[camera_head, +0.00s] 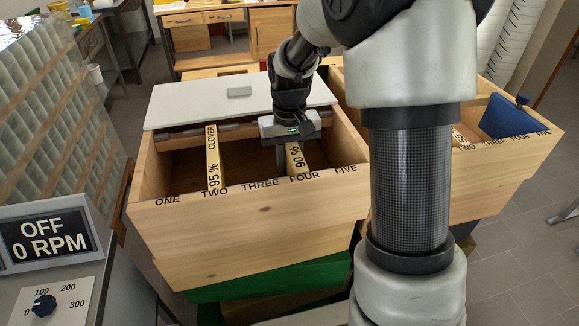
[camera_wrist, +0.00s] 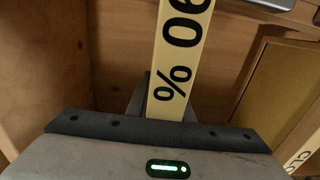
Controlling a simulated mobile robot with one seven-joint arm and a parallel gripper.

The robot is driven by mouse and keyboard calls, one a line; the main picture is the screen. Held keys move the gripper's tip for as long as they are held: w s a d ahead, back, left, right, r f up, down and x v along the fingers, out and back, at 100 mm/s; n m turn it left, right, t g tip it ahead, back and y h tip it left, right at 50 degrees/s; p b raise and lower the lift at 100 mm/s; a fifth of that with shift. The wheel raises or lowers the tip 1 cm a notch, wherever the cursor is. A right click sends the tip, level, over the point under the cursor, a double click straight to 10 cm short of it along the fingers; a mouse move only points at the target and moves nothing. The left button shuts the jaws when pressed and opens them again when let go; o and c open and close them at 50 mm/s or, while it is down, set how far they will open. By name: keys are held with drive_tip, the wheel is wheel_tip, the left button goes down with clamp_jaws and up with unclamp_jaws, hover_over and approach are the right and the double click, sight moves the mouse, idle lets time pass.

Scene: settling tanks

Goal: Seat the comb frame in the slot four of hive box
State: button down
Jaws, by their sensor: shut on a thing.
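The wooden hive box (camera_head: 250,235) stands mid-view, with slots marked ONE to FIVE along its front rim. The comb frame (camera_head: 296,159), a pale top bar reading "90 %", has its front end at the rim by the FOUR label; it also shows in the wrist view (camera_wrist: 178,65). My gripper (camera_head: 283,152) is shut on this bar from above, inside the box opening. The frame's lower part is hidden, and I cannot tell whether it rests fully down. A second frame (camera_head: 213,160), marked "95 % CLOVER", hangs at TWO.
A white lid (camera_head: 190,103) lies across the back of the box. Another wooden box (camera_head: 500,180) with a blue item (camera_head: 512,117) stands to the right. A control panel (camera_head: 48,240) reading "OFF 0 RPM" is at front left.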

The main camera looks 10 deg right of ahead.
drive_tip(key=shift+f+b, duration=0.3)
drive_tip(key=shift+f, duration=0.15)
drive_tip(key=c, duration=1.5)
unclamp_jaws()
wheel_tip(320, 180, up, 17)
drive_tip(key=p, duration=0.2)
drive_tip(key=shift+r+p, duration=0.2)
drive_tip(key=shift+p, duration=0.1)
